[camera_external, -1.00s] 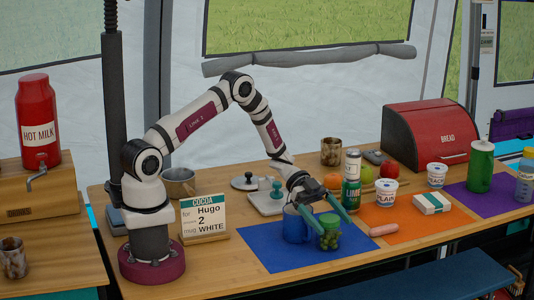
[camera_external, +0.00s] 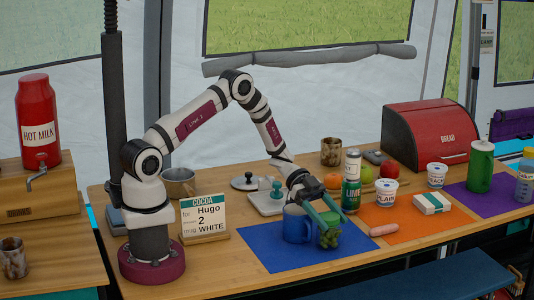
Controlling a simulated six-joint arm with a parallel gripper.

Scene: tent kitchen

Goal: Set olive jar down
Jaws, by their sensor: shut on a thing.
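The olive jar (camera_external: 329,237) is a small green jar at the right part of the blue mat (camera_external: 275,252). My gripper (camera_external: 330,226) reaches down over it, with its green fingers closed in on the jar's upper part. The jar appears to stand upright on the mat; any small gap beneath it is too small to tell. A blue mug (camera_external: 297,226) stands just left of the jar, close to the left finger. The fingers hide part of the jar's top.
A lime can (camera_external: 351,184), yoghurt pots (camera_external: 386,193) and a white-green box (camera_external: 431,204) stand to the right. A pink sausage-like item (camera_external: 383,230) lies on the orange mat (camera_external: 405,232). The cocoa sign (camera_external: 205,217) stands left. The blue mat's front left is clear.

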